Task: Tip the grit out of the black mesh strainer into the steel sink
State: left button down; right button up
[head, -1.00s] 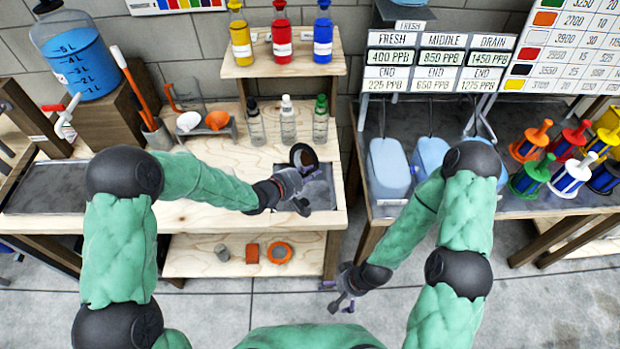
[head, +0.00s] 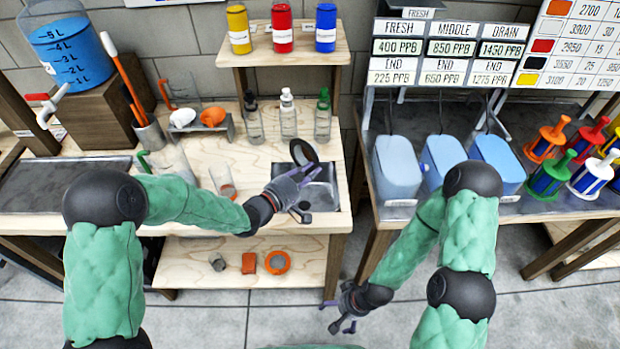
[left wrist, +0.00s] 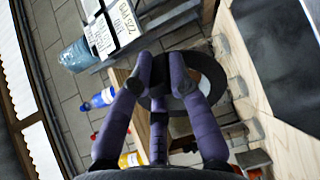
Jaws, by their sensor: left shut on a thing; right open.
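The black mesh strainer (head: 304,152) shows in the head view as a dark round form, tilted up over the back of the steel sink (head: 322,194). My left gripper (head: 300,178) is shut on it, just in front of its round part and above the sink. In the left wrist view the strainer's dark round rim (left wrist: 213,72) shows behind the purple fingers, which hide part of it. I cannot make out grit in the strainer or the sink. My right gripper (head: 344,316) is open and empty, low in front of the bench, above the floor.
Several bottles, one a green-capped bottle (head: 323,114), stand behind the sink. A clear cup (head: 222,182) stands to its left, near my left forearm. A shelf with coloured canisters (head: 282,28) is at the back.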

pick_arm(q)
jog(key=shift+f+t+h+b, duration=0.6)
jog(key=shift+t+h+b, duration=0.4)
jog(key=shift+b, duration=2.35)
jog(key=shift+f+t+h+b, duration=0.15)
jog(key=shift+t+h+b, duration=0.2)
jog(key=shift+t+h, duration=0.15)
jog(key=shift+w, duration=0.1)
jog(key=shift+t+h, duration=0.3)
